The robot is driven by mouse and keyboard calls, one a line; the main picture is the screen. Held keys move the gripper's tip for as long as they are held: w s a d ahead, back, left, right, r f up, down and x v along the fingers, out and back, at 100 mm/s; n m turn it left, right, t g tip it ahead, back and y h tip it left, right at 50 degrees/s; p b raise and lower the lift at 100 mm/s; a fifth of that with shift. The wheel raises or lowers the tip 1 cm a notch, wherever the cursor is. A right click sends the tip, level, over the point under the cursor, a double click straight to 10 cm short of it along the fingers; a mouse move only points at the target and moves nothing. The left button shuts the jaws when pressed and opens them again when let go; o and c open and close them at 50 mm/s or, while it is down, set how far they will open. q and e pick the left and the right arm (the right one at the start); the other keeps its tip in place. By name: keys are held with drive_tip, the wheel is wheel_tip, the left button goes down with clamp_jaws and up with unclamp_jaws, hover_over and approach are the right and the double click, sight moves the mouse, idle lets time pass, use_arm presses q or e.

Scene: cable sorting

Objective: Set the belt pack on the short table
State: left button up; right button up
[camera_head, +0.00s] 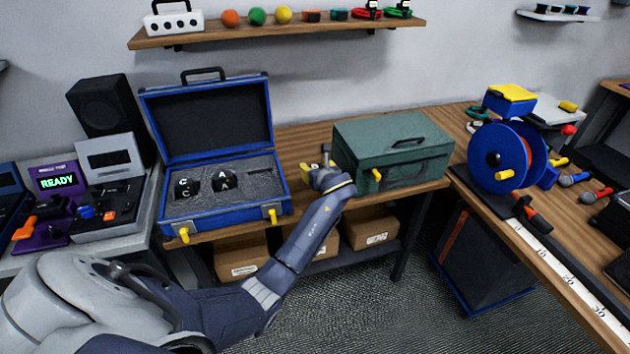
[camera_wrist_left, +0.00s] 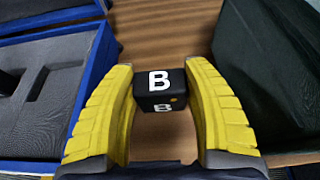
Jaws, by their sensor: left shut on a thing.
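My left gripper (camera_head: 318,168) is over the wooden table (camera_head: 300,140), between the open blue case (camera_head: 235,210) and the closed green box (camera_head: 390,145). In the left wrist view, its yellow fingers (camera_wrist_left: 158,72) are closed on the sides of a black belt pack marked B (camera_wrist_left: 160,88). Whether the pack touches the tabletop is unclear. Two similar black packs, marked C (camera_head: 186,186) and A (camera_head: 224,180), sit in the grey foam of the blue case, next to an empty slot. My right gripper is not in view.
The blue case and green box stand close on either side of the gripper. Bare wood shows behind and between them. A second table (camera_head: 530,240) at right carries a blue cable reel (camera_head: 495,155) and tools. A grey station (camera_head: 110,200) stands at left.

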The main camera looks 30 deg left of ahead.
use_arm(q)
drive_tip(key=shift+f, duration=2.6)
drive_tip(key=shift+f, duration=0.2)
drive_tip(key=o, duration=1.2)
drive_tip(key=shift+o, duration=0.2)
drive_tip(key=shift+r, duration=0.15)
